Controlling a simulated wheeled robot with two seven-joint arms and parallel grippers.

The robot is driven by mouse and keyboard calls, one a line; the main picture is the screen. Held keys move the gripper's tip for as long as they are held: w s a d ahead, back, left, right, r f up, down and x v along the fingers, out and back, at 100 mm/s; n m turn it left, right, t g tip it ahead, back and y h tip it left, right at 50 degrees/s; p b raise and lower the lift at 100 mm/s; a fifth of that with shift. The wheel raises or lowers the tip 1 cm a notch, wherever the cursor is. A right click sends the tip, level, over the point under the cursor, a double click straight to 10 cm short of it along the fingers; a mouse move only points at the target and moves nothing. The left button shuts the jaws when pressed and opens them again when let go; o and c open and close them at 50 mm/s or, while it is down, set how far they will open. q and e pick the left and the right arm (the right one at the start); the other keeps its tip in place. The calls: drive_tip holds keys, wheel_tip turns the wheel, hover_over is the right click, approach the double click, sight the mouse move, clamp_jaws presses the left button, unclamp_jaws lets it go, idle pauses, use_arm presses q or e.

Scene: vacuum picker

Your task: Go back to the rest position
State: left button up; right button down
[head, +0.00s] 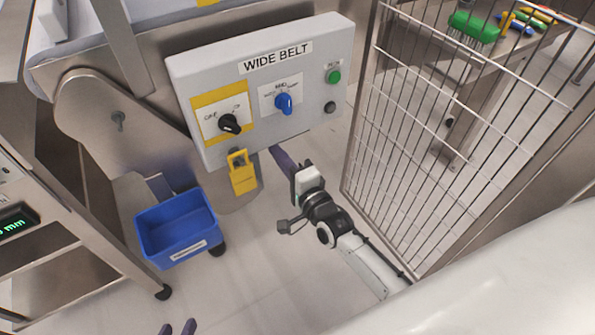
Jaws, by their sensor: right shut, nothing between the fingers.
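My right gripper (279,152) is below the lower edge of the grey WIDE BELT control panel (257,130), its purple fingers together and pointing up and left. Its arm comes in from the lower right. I cannot tell whether the fingertips touch the panel. Of my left gripper (177,328), only two purple fingertips show at the bottom edge, with a gap between them. Nothing shows between them, and the rest of that gripper is out of view.
The panel carries a black knob (229,124), a blue knob (283,103) and a green button (334,76). A blue bin (180,228) is at left. A wire mesh gate (440,130) stands right of my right arm. The middle floor is clear.

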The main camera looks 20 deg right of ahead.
drive_tip(key=s+p, duration=0.1)
drive_tip(key=s, duration=0.6)
drive_tip(key=shift+s+d, duration=0.4)
drive_tip(key=shift+f, duration=0.1)
